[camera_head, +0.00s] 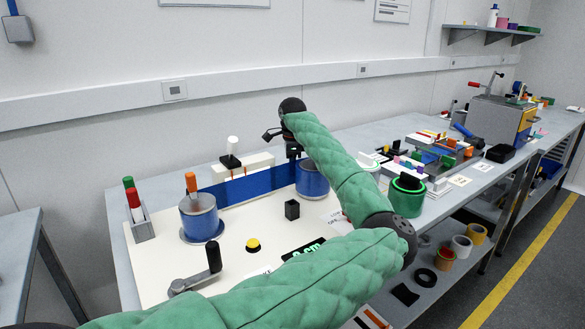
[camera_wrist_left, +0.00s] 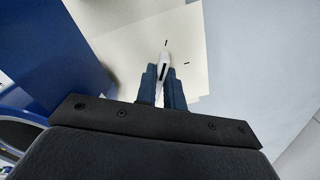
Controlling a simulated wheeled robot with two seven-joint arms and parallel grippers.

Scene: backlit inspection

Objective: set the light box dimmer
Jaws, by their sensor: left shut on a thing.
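My left gripper (camera_head: 292,152) is at the back of the cream worktop panel (camera_head: 262,215), behind the blue can at the right end of the blue strip. In the left wrist view its dark blue fingers (camera_wrist_left: 164,82) are shut on a slim white knob (camera_wrist_left: 164,62) with a dark line on it. The knob stands on a cream surface (camera_wrist_left: 150,38) with small black tick marks around it. I take this knob to be the dimmer; in the head view the hand and arm hide it. My right gripper is in neither view.
A blue strip (camera_head: 242,187) and a blue can (camera_head: 312,180) stand close to the hand.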

